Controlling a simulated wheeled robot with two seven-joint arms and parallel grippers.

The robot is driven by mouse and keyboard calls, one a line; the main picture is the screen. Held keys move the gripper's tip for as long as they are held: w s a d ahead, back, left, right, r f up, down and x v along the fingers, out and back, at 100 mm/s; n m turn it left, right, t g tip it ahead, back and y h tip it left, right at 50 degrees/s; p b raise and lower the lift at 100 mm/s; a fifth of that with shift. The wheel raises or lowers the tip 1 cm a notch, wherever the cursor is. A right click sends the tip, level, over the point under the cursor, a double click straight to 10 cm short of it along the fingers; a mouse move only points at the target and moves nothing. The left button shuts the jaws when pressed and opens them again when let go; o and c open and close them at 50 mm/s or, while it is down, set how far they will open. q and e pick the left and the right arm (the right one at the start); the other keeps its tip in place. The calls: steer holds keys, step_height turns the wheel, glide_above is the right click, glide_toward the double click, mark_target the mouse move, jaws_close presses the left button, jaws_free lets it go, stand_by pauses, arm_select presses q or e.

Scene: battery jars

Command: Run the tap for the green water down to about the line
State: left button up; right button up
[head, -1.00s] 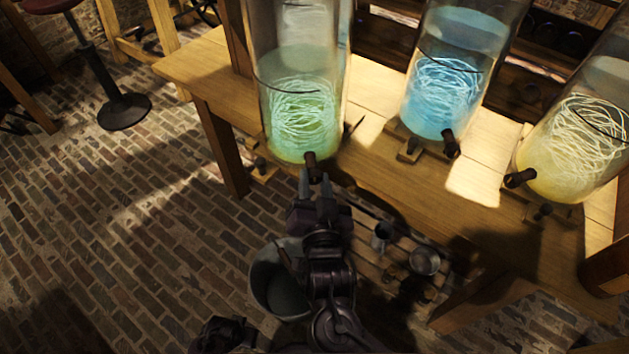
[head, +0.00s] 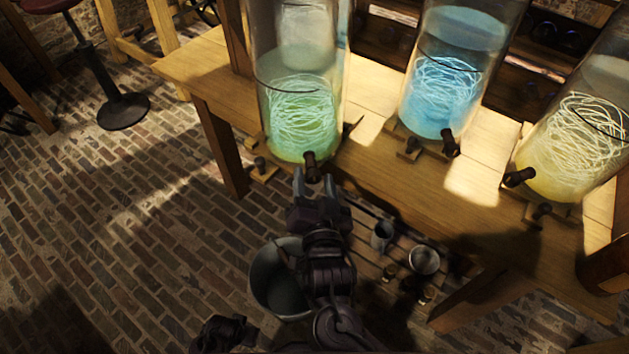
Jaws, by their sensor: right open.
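The jar of green water (head: 300,118) stands on the wooden table at the left, with pale squiggly strands in its lower part. My left gripper (head: 225,335) shows only partly at the bottom edge, dark and unclear.
A metal bucket (head: 277,283) stands below the green jar's tap, partly behind my right arm. Jars of blue water (head: 440,95) and yellow water (head: 565,160) stand to the right. Metal cups (head: 424,260) sit on a low slatted shelf.

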steer(key=shift+s, duration=0.1)
arm_select(q)
steer(key=shift+s+a+f, duration=0.1)
steer(key=shift+s+f, duration=0.15)
steer(key=shift+s, duration=0.25)
arm_select(e)
steer(key=s, duration=0.7)
steer(key=shift+s+d+r, duration=0.15)
steer(key=shift+s+d, duration=0.15)
steer(key=shift+d, duration=0.1)
arm_select(q)
steer(key=shift+w+r, duration=0.1)
steer(key=shift+w, duration=0.2)
